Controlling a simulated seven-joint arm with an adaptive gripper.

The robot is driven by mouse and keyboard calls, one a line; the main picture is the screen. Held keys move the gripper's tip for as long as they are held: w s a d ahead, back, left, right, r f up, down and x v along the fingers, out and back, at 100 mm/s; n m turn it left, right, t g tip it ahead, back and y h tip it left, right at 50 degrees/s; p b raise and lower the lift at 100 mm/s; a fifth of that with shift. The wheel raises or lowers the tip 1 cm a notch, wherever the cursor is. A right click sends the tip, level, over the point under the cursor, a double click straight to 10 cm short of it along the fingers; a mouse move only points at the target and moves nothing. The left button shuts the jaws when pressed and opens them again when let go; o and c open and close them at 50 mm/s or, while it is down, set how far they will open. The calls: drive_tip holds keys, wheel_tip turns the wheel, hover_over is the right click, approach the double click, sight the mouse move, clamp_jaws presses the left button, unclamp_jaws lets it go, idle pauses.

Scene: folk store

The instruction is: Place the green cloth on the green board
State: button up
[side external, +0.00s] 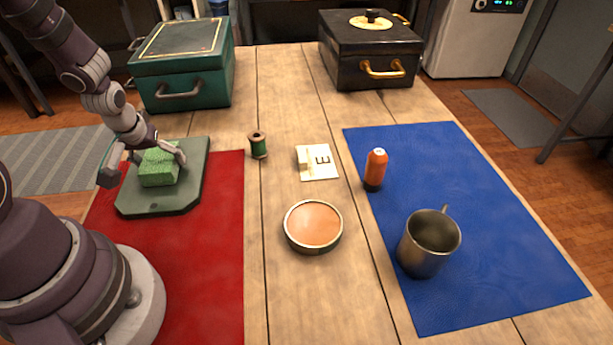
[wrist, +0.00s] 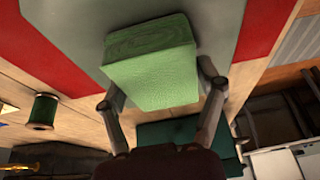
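The green cloth (side external: 158,168) looks like a thick, block-shaped folded piece. It lies on the grey-green board (side external: 191,188), near its middle in the side view. In the wrist view the cloth (wrist: 150,68) fills the middle, with the board (wrist: 215,20) behind it. My gripper (side external: 145,168) is low over the board, with its fingers spread on either side of the cloth. A gap shows beside the left finger in the side view. In the wrist view my gripper (wrist: 154,84) is open around the cloth.
The board rests on a red mat (side external: 215,250). A teal box (side external: 185,70) stands behind it. A green thread spool (side external: 258,145), letter card (side external: 318,163) and round dish (side external: 313,226) are mid-table.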

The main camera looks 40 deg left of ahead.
drive_tip(key=o, duration=0.3)
drive_tip(key=shift+o, duration=0.2)
drive_tip(key=shift+r, duration=0.55)
drive_tip(key=v, duration=1.1)
drive_tip(key=s+d+r+m+t+h, duration=0.1)
drive_tip(key=d+r+m+t+h, duration=0.1)
drive_tip(key=d+r+m, duration=0.5)
drive_tip(key=d+m+h, duration=0.1)
drive_tip(key=d+m, duration=0.1)
drive_tip(key=d, duration=0.3)
drive_tip(key=shift+s+d+r, duration=0.3)
drive_tip(key=shift+s+r, duration=0.1)
